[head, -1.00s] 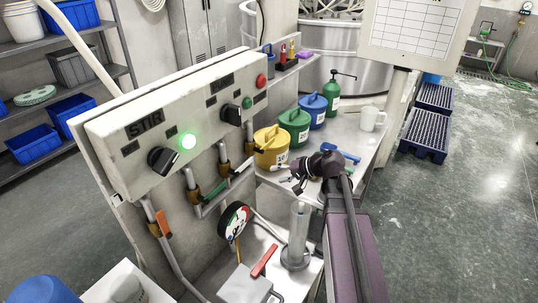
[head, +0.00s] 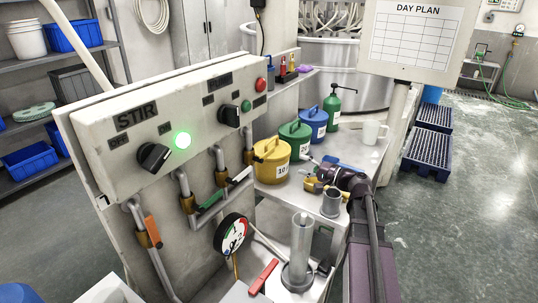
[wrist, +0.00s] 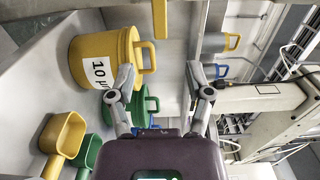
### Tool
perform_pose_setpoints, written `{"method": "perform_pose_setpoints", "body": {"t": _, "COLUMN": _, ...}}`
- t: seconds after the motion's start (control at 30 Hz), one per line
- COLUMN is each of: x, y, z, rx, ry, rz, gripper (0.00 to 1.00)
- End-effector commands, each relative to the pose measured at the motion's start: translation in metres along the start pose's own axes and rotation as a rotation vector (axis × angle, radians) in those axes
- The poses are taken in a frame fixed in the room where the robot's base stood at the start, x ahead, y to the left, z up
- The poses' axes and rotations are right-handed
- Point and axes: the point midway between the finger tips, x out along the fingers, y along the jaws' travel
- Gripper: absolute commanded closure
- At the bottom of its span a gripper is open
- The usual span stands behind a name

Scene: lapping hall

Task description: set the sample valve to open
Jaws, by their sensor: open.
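Several lever valves sit on the pipes below the STIR panel. One has an orange handle (head: 152,231) lying roughly along its pipe, one a green handle (head: 211,200), and one a pale handle (head: 242,174). A red lever (head: 263,276) lies near the clear cylinder at the bottom. No readable label shows which is the sample valve. My gripper (wrist: 165,80) is open and empty in the wrist view, its two fingers apart in front of the yellow pot. In the head view it is over the bench, right of the valves, its fingertips hard to make out.
The yellow pot (head: 271,160), green pot (head: 295,141) and blue pot (head: 313,123) stand on the bench. A clear cylinder (head: 300,250), a gauge (head: 231,233) and a grey cup (head: 332,203) are near my arm. The STIR panel (head: 100,150) juts out at left. Open floor lies right.

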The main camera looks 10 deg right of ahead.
Motion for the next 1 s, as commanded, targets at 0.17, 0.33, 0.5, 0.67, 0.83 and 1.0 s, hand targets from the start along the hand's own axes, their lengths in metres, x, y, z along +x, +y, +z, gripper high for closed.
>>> {"method": "perform_pose_setpoints", "body": {"t": 0.17, "x": 0.004, "y": 0.0, "z": 0.0, "rx": 0.0, "ry": -0.001, "rz": 0.001, "gripper": 0.34}}
{"method": "perform_pose_setpoints", "body": {"t": 0.33, "x": 0.015, "y": 0.0, "z": 0.0, "rx": 0.0, "ry": -0.002, "rz": 0.001, "gripper": 0.34}}
{"method": "perform_pose_setpoints", "body": {"t": 0.5, "x": 0.033, "y": 0.0, "z": 0.0, "rx": 0.0, "ry": -0.003, "rz": 0.001, "gripper": 0.34}}
{"method": "perform_pose_setpoints", "body": {"t": 0.67, "x": 0.055, "y": 0.0, "z": -0.001, "rx": 0.0, "ry": -0.003, "rz": 0.001, "gripper": 0.34}}
{"method": "perform_pose_setpoints", "body": {"t": 0.83, "x": 0.079, "y": 0.0, "z": -0.001, "rx": 0.0, "ry": -0.003, "rz": 0.001, "gripper": 0.34}}
{"method": "perform_pose_setpoints", "body": {"t": 1.0, "x": 0.103, "y": 0.0, "z": -0.001, "rx": 0.0, "ry": -0.003, "rz": 0.001, "gripper": 0.34}}
